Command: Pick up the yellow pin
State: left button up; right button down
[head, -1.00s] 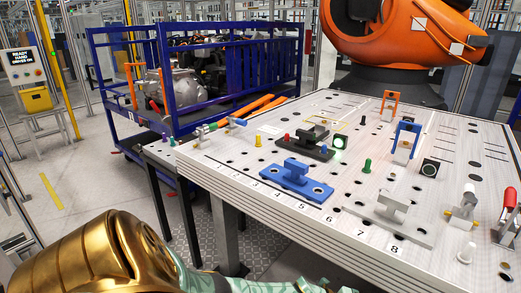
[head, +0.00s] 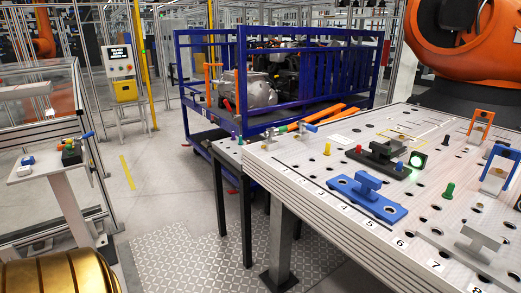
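The yellow pin (head: 327,149) stands upright on the light grey fixture table (head: 290,170), near the table's left part. It is small, and no gripper is near it. Only a gold part of my own body shows at the bottom left corner. Neither of my grippers is in view.
Right of the pin are a black clamp block (head: 379,158), a blue fixture (head: 367,195) and a green pin (head: 448,190). A blue cage cart (head: 243,75) stands behind the table. A small white stand (head: 50,165) is at left. Open floor lies between stand and table.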

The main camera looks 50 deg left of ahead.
aim_at(327, 152)
jog(key=i+j+u, duration=0.1)
jog(key=i+u, duration=0.55)
jog(key=u, duration=0.15)
jog(key=i+l+u, duration=0.1)
jog(key=i+u, duration=0.35)
jog(key=k, duration=0.1)
